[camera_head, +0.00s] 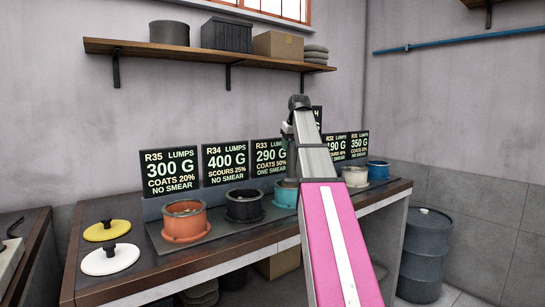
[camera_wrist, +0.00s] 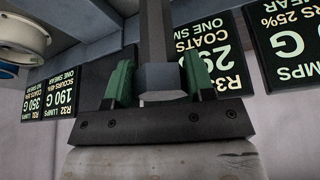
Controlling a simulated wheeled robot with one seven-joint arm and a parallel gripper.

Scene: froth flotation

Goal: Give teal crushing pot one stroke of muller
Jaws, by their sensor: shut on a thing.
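The teal crushing pot (camera_head: 286,196) stands in the row on the bench, to the right of the black pot, partly covered by my arm in the head view. In the wrist view my gripper (camera_wrist: 160,84) is shut on a dark grey faceted bar, which looks like the muller's handle (camera_wrist: 164,78), between green finger pads. The muller's working end is out of view, so I cannot tell whether it touches the teal pot. My arm hides most of the gripper in the head view.
An orange pot (camera_head: 184,222) and black pot (camera_head: 243,206) stand left; a white pot (camera_head: 355,177) and blue pot (camera_head: 378,171) stand right. Sign boards (camera_head: 226,163) stand close behind. Yellow (camera_head: 98,231) and white (camera_head: 122,259) knobbed discs lie at the bench's left. A shelf (camera_head: 200,53) hangs above.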

